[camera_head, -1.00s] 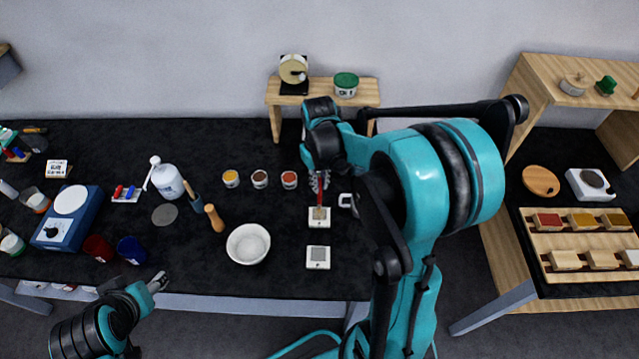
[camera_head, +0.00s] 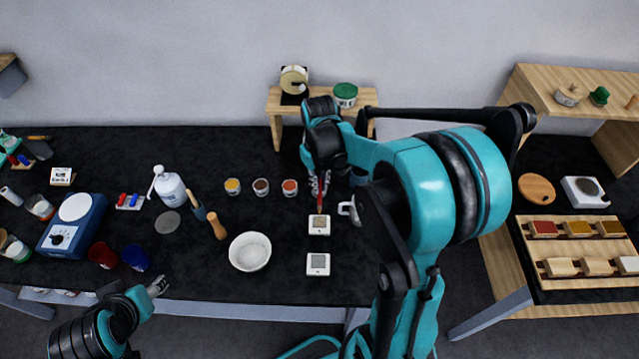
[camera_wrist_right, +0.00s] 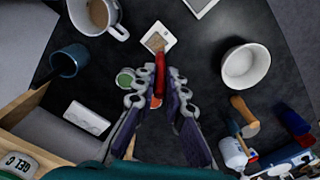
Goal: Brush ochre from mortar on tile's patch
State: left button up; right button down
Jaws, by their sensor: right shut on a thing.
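My right gripper (camera_head: 320,184) is shut on a red-handled brush (camera_wrist_right: 158,82). The brush points toward the near edge of the table, its tip at or just above the back tile (camera_head: 319,231). That white tile has a tan-brown patch (camera_head: 319,220); it also shows in the right wrist view (camera_wrist_right: 166,30). I cannot tell whether bristles touch the patch. A second white tile (camera_head: 318,271) with a grey patch lies nearer the front. The white bowl, seemingly the mortar (camera_head: 250,252), stands to the left of the tiles. My left gripper (camera_head: 158,285) is at the front table edge, too small to read.
Small pots of yellow (camera_head: 232,186), brown (camera_head: 261,186) and red (camera_head: 289,187) stand behind the bowl. A white mug (camera_wrist_right: 97,14) and a blue cup (camera_wrist_right: 69,61) stand close to my right arm.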

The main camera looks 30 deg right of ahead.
aim_at(320, 204)
jog(key=shift+f, duration=0.15)
dwell(0.5)
notch_tip(320, 204, down, 7)
jog(key=b, duration=0.5)
jog(key=shift+b, duration=0.4)
jog(key=shift+f+b, duration=0.85)
jog(key=shift+f, duration=0.1)
jog(key=shift+w, duration=0.1)
dwell(0.3)
